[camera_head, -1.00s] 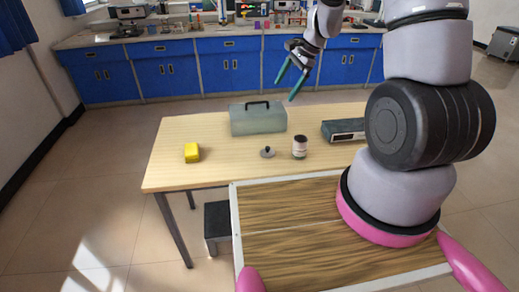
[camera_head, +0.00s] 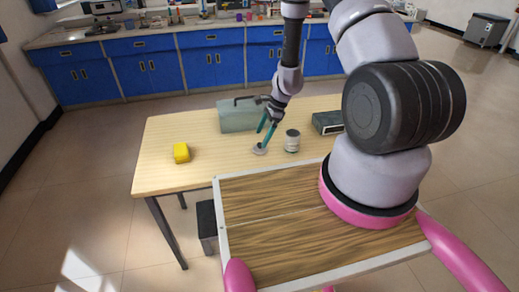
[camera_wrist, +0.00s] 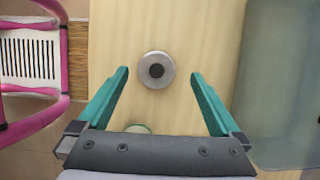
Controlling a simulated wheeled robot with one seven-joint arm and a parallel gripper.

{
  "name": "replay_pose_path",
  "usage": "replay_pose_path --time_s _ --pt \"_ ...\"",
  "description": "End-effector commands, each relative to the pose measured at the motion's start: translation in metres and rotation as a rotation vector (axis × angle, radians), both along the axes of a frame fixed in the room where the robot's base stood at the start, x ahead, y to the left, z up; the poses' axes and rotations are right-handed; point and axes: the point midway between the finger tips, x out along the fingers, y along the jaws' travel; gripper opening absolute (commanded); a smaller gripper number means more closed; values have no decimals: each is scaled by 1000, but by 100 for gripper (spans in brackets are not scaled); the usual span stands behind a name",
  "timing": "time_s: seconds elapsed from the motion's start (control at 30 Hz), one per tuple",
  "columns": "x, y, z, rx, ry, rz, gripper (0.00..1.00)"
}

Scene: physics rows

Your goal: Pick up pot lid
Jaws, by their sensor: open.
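The pot lid (camera_wrist: 145,82) is a small grey disc with a dark round knob, lying flat on the table. In the head view the lid (camera_head: 258,151) sits near the table's middle, partly behind my fingertips. My gripper (camera_wrist: 160,78) is open and empty, with teal fingers on either side of the lid in the wrist view and a gap to each. In the head view my gripper (camera_head: 265,138) points down at the lid from close above. I cannot tell the exact height between the fingertips and the lid.
A can (camera_head: 292,142) stands just right of the lid. A toolbox (camera_head: 234,119) with a dark handle is behind it. The table (camera_head: 218,165) is clear between the block and the lid.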

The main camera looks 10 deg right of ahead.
Motion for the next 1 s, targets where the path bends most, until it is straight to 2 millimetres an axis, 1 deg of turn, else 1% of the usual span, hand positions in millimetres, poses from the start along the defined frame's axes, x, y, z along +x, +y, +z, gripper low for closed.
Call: replay_pose_path --time_s 0.2,0.3,0.4,0.6,0.67,0.7,0.77,0.8,0.83,1.0 --pt "-5 8 -32 1 3 0 100" --pt "-5 12 -42 1 2 0 100" --pt "-4 14 -45 1 0 1 100" --pt "-4 14 -45 1 -1 2 100" --pt "-4 14 -45 1 0 1 77" --pt "-4 14 -45 1 0 1 62" --pt "-4 14 -45 1 0 1 39" --pt "-4 14 -45 1 0 1 24" --pt "-4 14 -45 1 0 1 22" --pt "-4 14 -45 1 0 1 22"
